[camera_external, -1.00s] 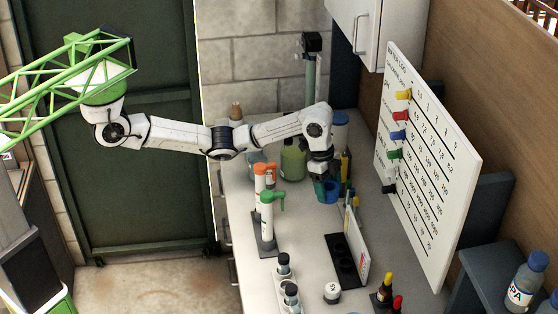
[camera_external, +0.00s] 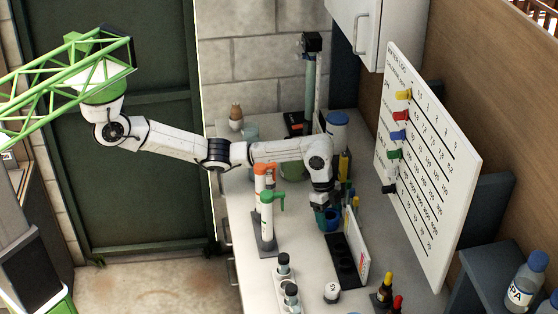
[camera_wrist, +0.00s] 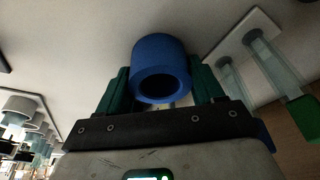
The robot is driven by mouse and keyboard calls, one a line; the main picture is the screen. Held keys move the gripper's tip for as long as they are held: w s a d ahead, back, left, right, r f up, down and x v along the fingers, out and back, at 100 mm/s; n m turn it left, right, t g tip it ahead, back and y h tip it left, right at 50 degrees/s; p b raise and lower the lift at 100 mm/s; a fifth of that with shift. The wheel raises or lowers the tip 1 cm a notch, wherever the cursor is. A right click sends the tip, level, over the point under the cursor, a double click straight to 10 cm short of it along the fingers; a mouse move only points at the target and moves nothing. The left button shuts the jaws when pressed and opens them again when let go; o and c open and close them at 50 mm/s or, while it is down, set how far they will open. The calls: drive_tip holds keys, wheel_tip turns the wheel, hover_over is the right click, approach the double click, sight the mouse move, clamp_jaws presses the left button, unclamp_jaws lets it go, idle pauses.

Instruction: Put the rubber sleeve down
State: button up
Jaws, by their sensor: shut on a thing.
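The rubber sleeve (camera_wrist: 160,57) is a short blue hollow cylinder. In the wrist view it sits between the two dark green fingers of my gripper (camera_wrist: 160,95), with its round opening facing the camera. My gripper is shut on it. In the external view the sleeve (camera_external: 332,218) shows as a small blue-teal shape at the end of my gripper (camera_external: 325,213), low over the white counter (camera_external: 300,215). I cannot tell whether the sleeve touches the counter.
A black tray with a white upright card (camera_external: 355,248) stands close in front of my gripper. Orange- and green-topped dispensers (camera_external: 266,215) stand to the left. Bottles (camera_external: 337,128) are behind. A white chart board (camera_external: 425,165) stands to the right.

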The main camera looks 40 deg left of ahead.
drive_tip(key=o, duration=1.3)
drive_tip(key=shift+c, duration=0.2)
drive_tip(key=b+v, duration=0.1)
drive_tip(key=v, duration=1.1)
drive_tip(key=shift+a, duration=0.1)
